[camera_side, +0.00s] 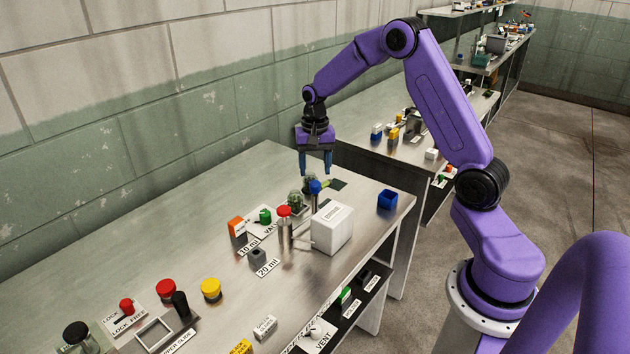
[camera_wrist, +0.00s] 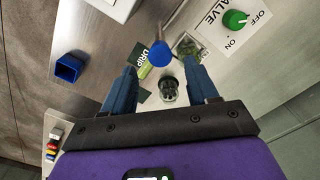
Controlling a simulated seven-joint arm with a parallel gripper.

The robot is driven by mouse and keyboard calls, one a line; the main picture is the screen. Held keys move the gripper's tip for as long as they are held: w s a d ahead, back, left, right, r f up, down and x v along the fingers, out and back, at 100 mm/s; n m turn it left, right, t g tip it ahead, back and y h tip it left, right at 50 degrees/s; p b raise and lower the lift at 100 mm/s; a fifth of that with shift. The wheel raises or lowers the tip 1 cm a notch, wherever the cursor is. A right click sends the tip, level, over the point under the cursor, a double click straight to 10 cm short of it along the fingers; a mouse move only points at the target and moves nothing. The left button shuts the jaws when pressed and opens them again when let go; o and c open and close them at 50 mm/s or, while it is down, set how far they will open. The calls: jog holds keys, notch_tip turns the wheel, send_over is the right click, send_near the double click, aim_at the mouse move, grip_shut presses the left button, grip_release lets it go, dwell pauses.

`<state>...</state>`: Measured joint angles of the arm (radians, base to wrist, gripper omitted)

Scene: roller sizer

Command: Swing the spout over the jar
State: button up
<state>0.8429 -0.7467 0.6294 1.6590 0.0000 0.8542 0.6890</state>
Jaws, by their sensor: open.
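The spout, a thin grey metal arm (camera_wrist: 176,22), ends in a blue round knob (camera_wrist: 160,53), which also shows in the side view (camera_side: 315,187). One clear glass jar (camera_wrist: 168,91) stands between my finger lines in the wrist view. A second glass jar (camera_wrist: 188,47) stands to the right of the knob, on a green label. In the side view, the jars (camera_side: 296,200) are close together beside the knob and partly overlap. My gripper (camera_side: 315,172) is open, pointing down above the knob; its fingers (camera_wrist: 160,72) flank the knob in the wrist view. It holds nothing.
A white box (camera_side: 332,227) and a red-topped post (camera_side: 284,213) stand close by. A green DRIP label (camera_wrist: 146,56) lies by the knob. A green valve dial (camera_side: 265,216), orange block (camera_side: 237,227) and blue open box (camera_side: 387,199) are nearby. The bench's far left is clear.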

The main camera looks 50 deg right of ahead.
aim_at(315, 183)
jog(key=shift+f, duration=2.45)
grip_shut()
